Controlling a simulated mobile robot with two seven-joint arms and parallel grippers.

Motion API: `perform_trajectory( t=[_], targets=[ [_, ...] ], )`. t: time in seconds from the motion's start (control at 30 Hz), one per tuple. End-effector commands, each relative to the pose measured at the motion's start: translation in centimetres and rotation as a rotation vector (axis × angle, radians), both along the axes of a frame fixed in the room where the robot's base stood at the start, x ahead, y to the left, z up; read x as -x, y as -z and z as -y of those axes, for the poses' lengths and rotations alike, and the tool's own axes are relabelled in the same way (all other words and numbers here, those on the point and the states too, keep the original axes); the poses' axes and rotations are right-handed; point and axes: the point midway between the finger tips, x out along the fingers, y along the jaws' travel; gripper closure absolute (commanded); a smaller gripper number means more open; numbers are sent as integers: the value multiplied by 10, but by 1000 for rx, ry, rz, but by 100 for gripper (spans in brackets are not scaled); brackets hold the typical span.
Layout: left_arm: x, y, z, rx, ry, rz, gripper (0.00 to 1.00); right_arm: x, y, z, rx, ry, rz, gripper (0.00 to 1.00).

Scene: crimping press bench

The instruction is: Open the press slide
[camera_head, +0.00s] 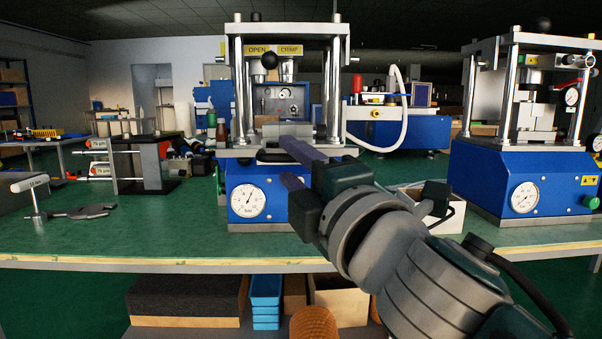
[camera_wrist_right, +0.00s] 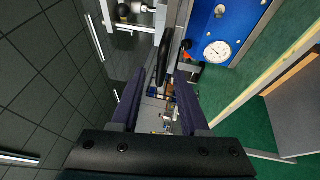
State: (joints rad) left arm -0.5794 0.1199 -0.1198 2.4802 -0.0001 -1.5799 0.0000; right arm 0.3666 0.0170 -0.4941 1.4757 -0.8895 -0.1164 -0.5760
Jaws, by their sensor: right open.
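The press (camera_head: 340,85) stands on the bench in the middle of the head view, with a silver frame, "OPEN" and "CRIMP" labels and a blue base with a gauge (camera_head: 248,200). A dark bar handle (camera_head: 270,156) sits at its front, above the blue base. My right gripper (camera_head: 289,160) is open in front of the press, its two dark purple fingers pointing at the handle. In the right wrist view the black handle (camera_wrist_right: 165,50) lies at the fingertips, roughly between them; I cannot tell whether they touch. My left gripper is out of view.
A second blue press (camera_head: 520,165) stands to the right. An open white box (camera_head: 450,222) is behind my right arm. A wrench (camera_head: 85,212) and a black-and-silver fixture (camera_head: 150,165) lie to the left. The green bench top (camera_head: 150,235) is clear at the front left.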

Motion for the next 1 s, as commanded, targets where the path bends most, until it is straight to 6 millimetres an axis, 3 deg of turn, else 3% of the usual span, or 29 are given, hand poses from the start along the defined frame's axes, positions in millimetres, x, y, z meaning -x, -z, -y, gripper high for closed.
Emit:
perform_trajectory(
  t=[0.2,0.4,0.8,0.9,1.0],
  targets=[
    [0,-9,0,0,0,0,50,39,7,17,-1,0,-4,55],
    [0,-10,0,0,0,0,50,60,11,26,-1,0,0,55],
    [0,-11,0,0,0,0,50,65,10,28,-2,2,-1,55],
    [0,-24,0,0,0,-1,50,65,1,37,-42,32,-37,55],
    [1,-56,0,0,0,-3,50,67,-18,63,-161,123,-148,55]
  ],
)
